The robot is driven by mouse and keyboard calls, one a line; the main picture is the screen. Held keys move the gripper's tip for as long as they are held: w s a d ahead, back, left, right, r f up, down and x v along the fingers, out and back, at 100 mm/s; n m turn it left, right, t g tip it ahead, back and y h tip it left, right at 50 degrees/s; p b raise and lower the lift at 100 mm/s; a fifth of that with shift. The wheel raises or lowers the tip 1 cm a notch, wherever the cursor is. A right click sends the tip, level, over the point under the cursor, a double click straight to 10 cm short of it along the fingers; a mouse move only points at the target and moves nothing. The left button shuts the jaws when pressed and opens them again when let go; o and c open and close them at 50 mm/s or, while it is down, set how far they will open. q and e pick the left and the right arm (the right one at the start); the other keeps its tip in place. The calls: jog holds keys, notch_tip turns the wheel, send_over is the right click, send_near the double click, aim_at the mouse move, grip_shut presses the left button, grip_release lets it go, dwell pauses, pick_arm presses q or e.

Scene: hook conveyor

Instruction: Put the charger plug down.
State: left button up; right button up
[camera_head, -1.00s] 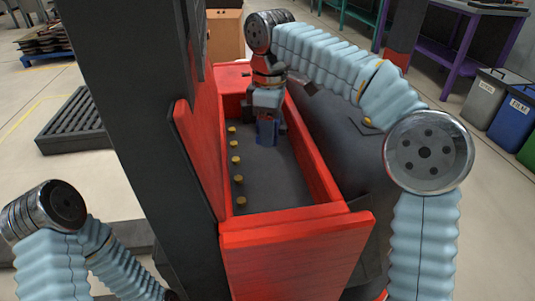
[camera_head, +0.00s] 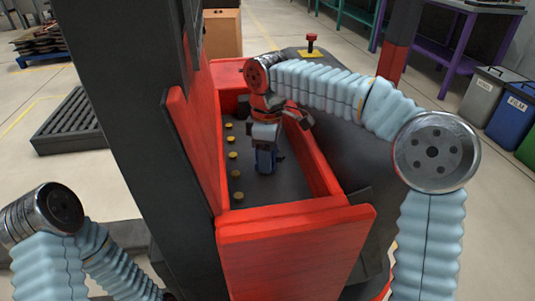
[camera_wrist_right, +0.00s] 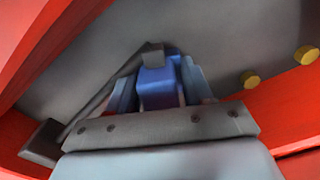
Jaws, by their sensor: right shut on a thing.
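The charger plug appears to be the blue block with a dark grey end (camera_wrist_right: 158,88) between the fingers of my right gripper in the right wrist view. In the head view my right gripper (camera_head: 265,158) points down inside a red-walled tray with a grey floor, shut on the plug. The plug is mostly hidden there by the gripper. I cannot tell whether the plug touches the floor. A dark bar runs beside the plug to a dark block (camera_wrist_right: 44,142) in the wrist view. My left arm shows at lower left, but its gripper is out of view.
The red tray (camera_head: 290,222) has walls close around the right gripper. Several yellow knobs (camera_head: 233,155) stand in a row along its left side. A tall dark column rises to the left. A red-topped button on a yellow plate (camera_head: 311,45) stands behind the tray.

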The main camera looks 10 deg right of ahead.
jog(key=shift+f, duration=0.4)
jog(key=o, duration=1.4)
notch_tip(320, 180, up, 13)
jog(key=p, duration=0.3)
jog(key=shift+r, duration=0.15)
